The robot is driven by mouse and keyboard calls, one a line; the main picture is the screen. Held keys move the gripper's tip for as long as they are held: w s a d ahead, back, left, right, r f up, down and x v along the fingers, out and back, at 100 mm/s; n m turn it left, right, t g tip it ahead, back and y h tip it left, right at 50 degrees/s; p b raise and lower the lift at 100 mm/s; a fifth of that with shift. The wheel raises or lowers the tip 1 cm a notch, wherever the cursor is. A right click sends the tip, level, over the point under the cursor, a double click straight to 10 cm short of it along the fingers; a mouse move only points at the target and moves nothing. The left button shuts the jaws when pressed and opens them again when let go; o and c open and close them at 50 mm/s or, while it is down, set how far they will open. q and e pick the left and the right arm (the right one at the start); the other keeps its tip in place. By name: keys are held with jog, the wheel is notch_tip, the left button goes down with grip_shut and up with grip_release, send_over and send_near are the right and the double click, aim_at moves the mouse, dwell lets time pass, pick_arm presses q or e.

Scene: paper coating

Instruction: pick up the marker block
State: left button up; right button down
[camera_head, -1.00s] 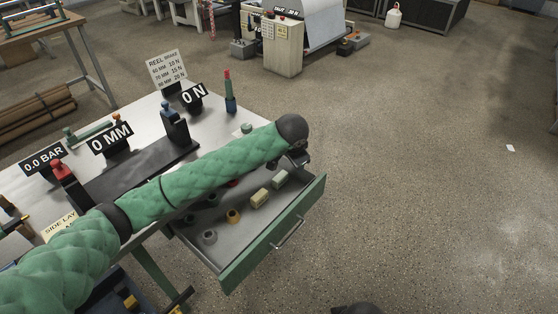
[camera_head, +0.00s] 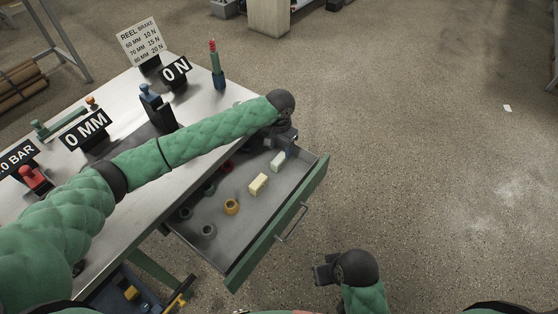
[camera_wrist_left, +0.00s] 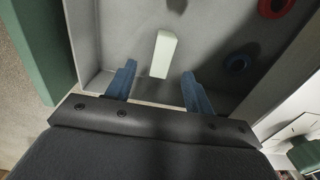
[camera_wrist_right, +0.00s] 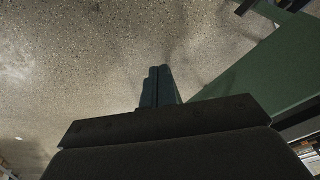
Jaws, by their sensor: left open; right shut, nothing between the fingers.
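Two small blocks lie in the open drawer (camera_head: 215,250): a cream one (camera_head: 258,184) and a paler one (camera_head: 278,161) nearer the drawer's far end. I cannot tell from their looks which is the marker block. My left gripper (camera_head: 288,143) is over that far end, close to the paler block. In the left wrist view, the open left fingers (camera_wrist_left: 159,74) stand either side of a pale greenish block (camera_wrist_left: 163,55), apart from it. The cream block is not clear there. My right gripper (camera_head: 322,271) is shut and empty, outside the drawer; its closed fingers (camera_wrist_right: 160,85) show over the floor.
The drawer's green front (camera_head: 290,220) has a handle. The metal table (camera_head: 215,100) carries signs and fixtures.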

aim_at(278, 159)
pick_arm(q)
jog(key=shift+w+a+f, duration=0.1)
jog(key=shift+w+f, duration=0.05)
jog(key=shift+f, duration=0.8)
jog(key=shift+f+p, duration=0.3)
jog(key=shift+f, duration=0.25)
notch_tip(278, 159, down, 4)
jog(key=shift+a+f+p, duration=0.1)
jog(key=shift+p, duration=0.4)
jog(key=shift+f, duration=0.25)
jog(key=shift+c, duration=0.4)
pick_arm(e)
jog(key=d+r, duration=0.1)
jog(key=s+d+r, duration=0.1)
jog(key=shift+d+r+g+h, duration=0.25)
jog(key=shift+r+g+h, duration=0.05)
jog(key=shift+g, duration=0.1)
pick_arm(q)
jog(key=c, duration=1)
pick_arm(e)
jog(key=shift+w+a, duration=0.15)
